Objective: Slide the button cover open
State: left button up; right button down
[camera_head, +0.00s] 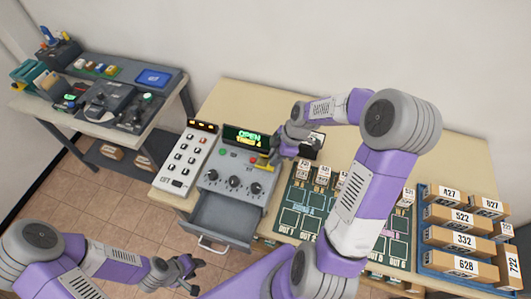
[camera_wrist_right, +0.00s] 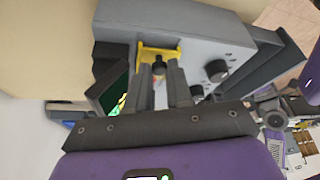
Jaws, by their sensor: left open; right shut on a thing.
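The grey control box (camera_head: 238,180) stands on the table. A yellow frame (camera_head: 263,164) at its top right looks like the button cover; in the right wrist view the frame (camera_wrist_right: 158,49) sits on the box face with a small black knob (camera_wrist_right: 158,68) at it. My right gripper (camera_head: 275,158) is at this cover. In the right wrist view its fingers (camera_wrist_right: 160,76) are closed in around the knob and hide part of the cover. Whatever lies under the cover is hidden. My left gripper (camera_head: 194,270) is open and empty, low in front of the table, apart from the box.
The box's display (camera_head: 244,139) reads OPEN in green. Its drawer (camera_head: 222,215) is pulled out. A white keypad panel (camera_head: 187,158) stands left. A green sorting mat (camera_head: 307,207) and a blue tray (camera_head: 424,262) with several numbered boxes lie right.

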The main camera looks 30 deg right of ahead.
jog(key=shift+s+d, duration=0.25)
jog(key=shift+w, duration=0.1)
jog(key=c, duration=1.3)
grip_release()
jog(key=v, duration=0.7)
jog(key=shift+r+p, duration=0.3)
